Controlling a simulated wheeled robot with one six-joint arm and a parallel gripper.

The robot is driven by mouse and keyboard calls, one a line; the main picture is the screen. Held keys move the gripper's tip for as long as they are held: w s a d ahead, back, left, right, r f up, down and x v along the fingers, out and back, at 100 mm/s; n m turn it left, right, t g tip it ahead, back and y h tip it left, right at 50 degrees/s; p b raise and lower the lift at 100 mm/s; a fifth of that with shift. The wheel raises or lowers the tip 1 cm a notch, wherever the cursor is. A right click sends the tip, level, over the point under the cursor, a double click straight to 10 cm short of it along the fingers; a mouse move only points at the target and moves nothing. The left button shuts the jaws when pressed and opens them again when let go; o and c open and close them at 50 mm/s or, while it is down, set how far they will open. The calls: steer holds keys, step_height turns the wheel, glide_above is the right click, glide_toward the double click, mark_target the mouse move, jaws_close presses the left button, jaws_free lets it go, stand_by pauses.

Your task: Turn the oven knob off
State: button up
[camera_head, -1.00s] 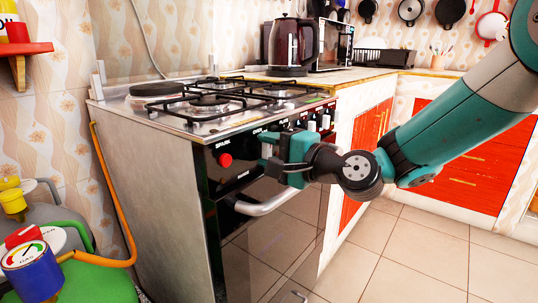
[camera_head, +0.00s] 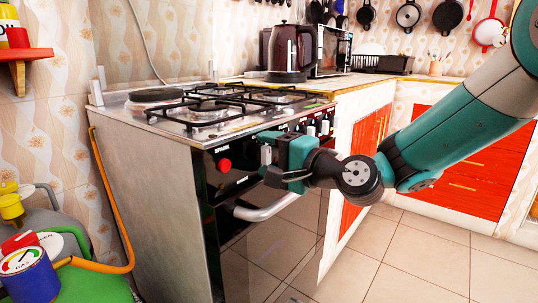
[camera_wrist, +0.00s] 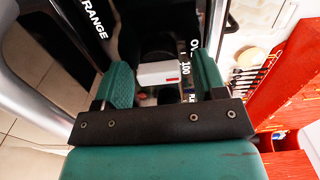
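The oven's black front panel carries a row of knobs. A white knob with a red mark (camera_wrist: 158,74) sits between the two green fingers of my gripper (camera_wrist: 160,80) in the wrist view, with visible gaps on both sides. In the head view my gripper (camera_head: 270,157) is at the panel, one finger above and one below the white knob (camera_head: 265,155). The gripper is open around the knob. Whether a finger touches the knob is hard to tell.
A red spark button (camera_head: 224,165) is left of my gripper. The oven door handle (camera_head: 262,210) runs just below it. The stove top (camera_head: 215,105) is above. Gas cylinders (camera_head: 75,280) stand at the lower left.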

steer(key=b+v, duration=0.4)
steer(key=v, duration=1.3)
steer(key=shift+s+d, duration=0.15)
